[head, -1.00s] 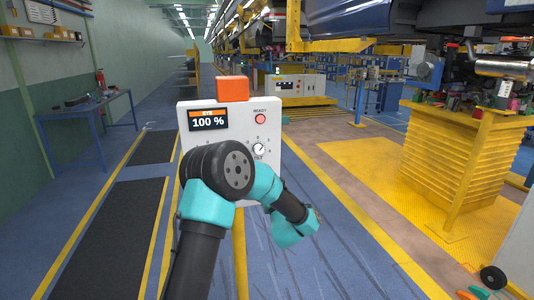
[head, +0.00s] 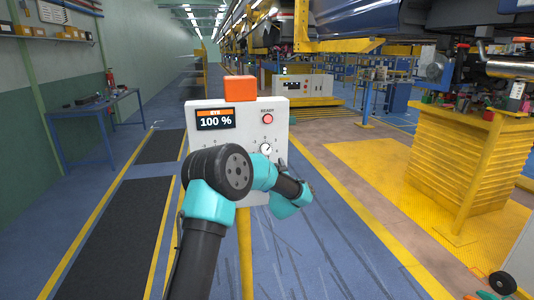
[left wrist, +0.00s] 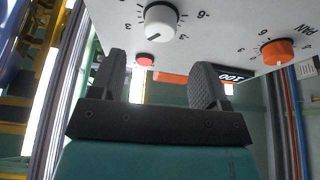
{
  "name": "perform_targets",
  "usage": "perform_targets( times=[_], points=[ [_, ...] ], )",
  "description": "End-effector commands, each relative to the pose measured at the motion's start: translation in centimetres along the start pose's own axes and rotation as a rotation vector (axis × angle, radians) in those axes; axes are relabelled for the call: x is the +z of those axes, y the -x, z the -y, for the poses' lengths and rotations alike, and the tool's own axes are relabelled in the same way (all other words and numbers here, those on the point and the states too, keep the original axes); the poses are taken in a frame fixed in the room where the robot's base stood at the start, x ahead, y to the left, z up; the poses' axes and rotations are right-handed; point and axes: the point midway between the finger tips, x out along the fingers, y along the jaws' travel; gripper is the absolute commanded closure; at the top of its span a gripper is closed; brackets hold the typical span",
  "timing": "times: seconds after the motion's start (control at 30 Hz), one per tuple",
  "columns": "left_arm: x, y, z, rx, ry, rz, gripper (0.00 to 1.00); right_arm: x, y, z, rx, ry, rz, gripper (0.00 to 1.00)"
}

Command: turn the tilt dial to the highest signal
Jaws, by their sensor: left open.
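The white tilt dial (head: 266,148) is on the front of a white control box (head: 279,108), right of centre. In the left wrist view the dial (left wrist: 161,21) is close and upside down, with numbers around it and a dark pointer mark. The box's display (head: 215,119) reads 100 %. My left gripper (left wrist: 158,65) is open and empty, its two dark fingers apart, below the dial in that picture and not around it. My right gripper is not in view.
An orange PAN dial (left wrist: 277,52) is beside the tilt dial. A red button (head: 268,118) is above it, and an orange block (head: 240,89) tops the box.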

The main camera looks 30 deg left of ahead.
Motion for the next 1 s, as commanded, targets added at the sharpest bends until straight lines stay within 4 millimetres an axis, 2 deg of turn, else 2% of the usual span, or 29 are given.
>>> perform_targets(
  times=[0.2,0.4,0.6,0.83,1.0],
  points=[
    [0.0,-3.8,0.1,-0.003,0.0,-0.002,0.31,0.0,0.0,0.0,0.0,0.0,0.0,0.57],
    [0.0,-6.3,0.0,-0.001,0.001,-0.001,0.31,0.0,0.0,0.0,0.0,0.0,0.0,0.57],
    [0.0,-7.2,0.0,0.0,0.0,-0.001,0.31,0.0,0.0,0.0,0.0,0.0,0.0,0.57],
    [0.0,-7.2,0.0,0.001,0.0,0.0,0.31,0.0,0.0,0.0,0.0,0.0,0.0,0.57],
    [0.0,-7.2,0.0,0.001,0.0,0.0,0.46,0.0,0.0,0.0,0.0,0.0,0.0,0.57]
  ],
)
